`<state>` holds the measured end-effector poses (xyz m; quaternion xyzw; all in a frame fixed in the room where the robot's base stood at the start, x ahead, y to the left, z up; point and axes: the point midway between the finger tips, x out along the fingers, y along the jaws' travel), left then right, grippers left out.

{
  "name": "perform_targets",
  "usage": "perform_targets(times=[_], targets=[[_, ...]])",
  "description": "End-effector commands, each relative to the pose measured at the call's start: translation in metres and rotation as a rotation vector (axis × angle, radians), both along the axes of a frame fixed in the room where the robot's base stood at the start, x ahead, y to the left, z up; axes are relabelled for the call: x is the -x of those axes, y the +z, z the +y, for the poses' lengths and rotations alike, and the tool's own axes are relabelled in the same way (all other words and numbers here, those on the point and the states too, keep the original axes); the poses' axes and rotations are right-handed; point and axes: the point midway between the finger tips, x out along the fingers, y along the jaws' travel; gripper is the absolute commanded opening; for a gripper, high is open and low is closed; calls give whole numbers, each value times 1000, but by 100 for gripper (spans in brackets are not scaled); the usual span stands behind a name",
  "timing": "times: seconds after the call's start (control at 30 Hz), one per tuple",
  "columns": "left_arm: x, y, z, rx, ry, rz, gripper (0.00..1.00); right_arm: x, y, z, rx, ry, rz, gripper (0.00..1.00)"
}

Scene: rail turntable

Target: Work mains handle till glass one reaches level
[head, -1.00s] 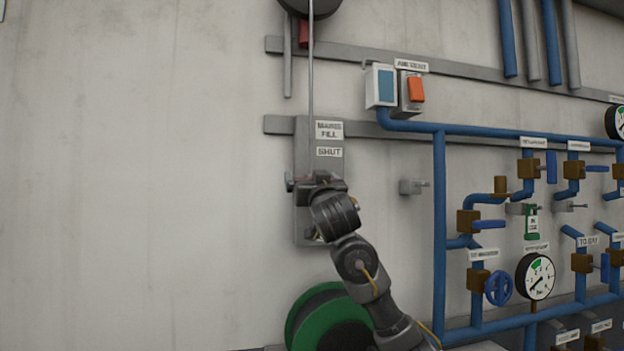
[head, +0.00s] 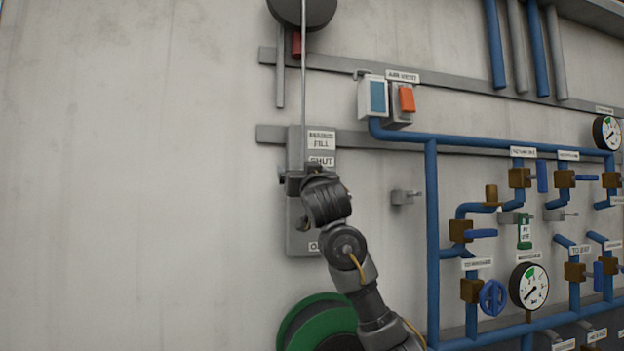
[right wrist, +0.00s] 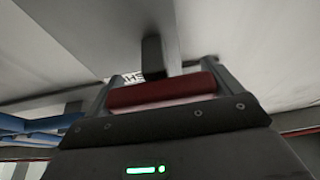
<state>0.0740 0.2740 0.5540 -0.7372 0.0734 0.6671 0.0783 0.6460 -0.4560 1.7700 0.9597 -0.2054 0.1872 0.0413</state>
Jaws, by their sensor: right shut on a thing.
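The mains fill plate (head: 295,228) is a grey upright panel on the wall in the head view, with a MAINS FILL label and a SHUT label (head: 321,160) near its top. A partly covered label shows at its bottom. My right gripper (head: 292,180) is in front of the plate, just below the SHUT label. In the right wrist view the red bar of the mains handle (right wrist: 162,91) lies across between the fingers, which are shut on it. In the head view the handle is mostly hidden by the gripper. I cannot make out glass one. My left gripper is out of view.
A thin rod (head: 304,85) runs up from the plate to a dark round part (head: 302,10). Blue pipes with valves and gauges (head: 528,286) cover the right. A green reel (head: 295,325) is below. The wall at left is bare.

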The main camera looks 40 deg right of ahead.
Motion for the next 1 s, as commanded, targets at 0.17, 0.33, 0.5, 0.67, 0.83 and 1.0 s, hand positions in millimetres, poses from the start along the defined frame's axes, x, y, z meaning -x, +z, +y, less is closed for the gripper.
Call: perform_targets(times=[0.17,0.33,0.5,0.67,0.83,1.0], targets=[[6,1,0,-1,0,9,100,4,7,-2,-1,0,-16,100],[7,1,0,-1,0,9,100,4,5,-3,-1,-1,-12,100],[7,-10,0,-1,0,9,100,12,-2,2,0,0,-13,100],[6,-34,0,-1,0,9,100,36,-17,13,1,1,-15,100],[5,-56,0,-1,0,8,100,65,-28,26,1,1,-16,100],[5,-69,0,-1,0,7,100,86,-35,35,1,0,-15,100]])
